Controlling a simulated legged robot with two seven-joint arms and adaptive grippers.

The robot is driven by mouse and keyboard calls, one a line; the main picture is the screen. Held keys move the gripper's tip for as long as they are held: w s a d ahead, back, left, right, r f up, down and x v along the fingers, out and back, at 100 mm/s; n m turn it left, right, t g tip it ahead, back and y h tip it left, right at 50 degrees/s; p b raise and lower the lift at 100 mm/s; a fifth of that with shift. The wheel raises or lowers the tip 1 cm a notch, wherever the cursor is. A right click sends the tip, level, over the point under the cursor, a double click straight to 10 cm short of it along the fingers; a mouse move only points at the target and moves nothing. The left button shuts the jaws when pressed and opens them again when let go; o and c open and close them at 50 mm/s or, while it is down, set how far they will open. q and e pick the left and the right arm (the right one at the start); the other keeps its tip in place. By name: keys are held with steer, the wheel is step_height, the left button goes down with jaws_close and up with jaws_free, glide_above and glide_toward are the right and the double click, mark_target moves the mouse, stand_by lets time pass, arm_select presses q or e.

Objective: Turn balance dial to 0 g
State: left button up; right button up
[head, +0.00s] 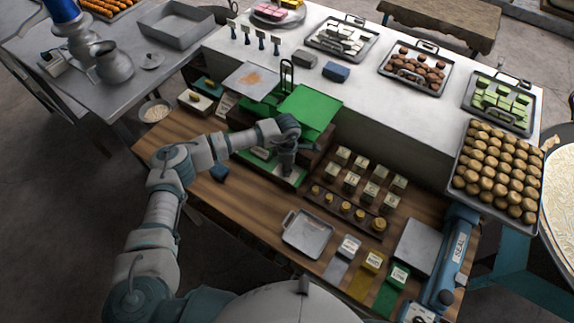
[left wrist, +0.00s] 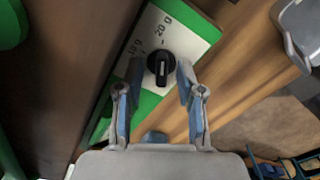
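The balance (head: 309,107) is green, with a metal plate on its left side, and stands on the wooden counter. Its black dial (left wrist: 161,64) sits on a white panel (left wrist: 190,25) with a green edge in the left wrist view. Labels reading "20 g" and "10 g" are printed beside the dial; I see no 0 g mark. A pale line runs along the knob, but I cannot tell exactly which mark it points at. My left gripper (head: 286,168) points down over the panel. In the left wrist view its fingers (left wrist: 159,76) are apart, one on each side of the knob; contact is unclear. My right gripper is out of view.
Labelled cubes (head: 351,182) and brass weights (head: 345,207) stand right of the panel. A small metal tray (head: 307,234) lies in front. A blue sealer (head: 455,252) is at the right end. Trays of sweets line the white counter (head: 385,118) behind.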

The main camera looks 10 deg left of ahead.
arm_select(q)
steer(key=c, duration=0.6)
steer(key=shift+d+r, duration=0.1)
steer(key=shift+d, duration=0.05)
jaws_close()
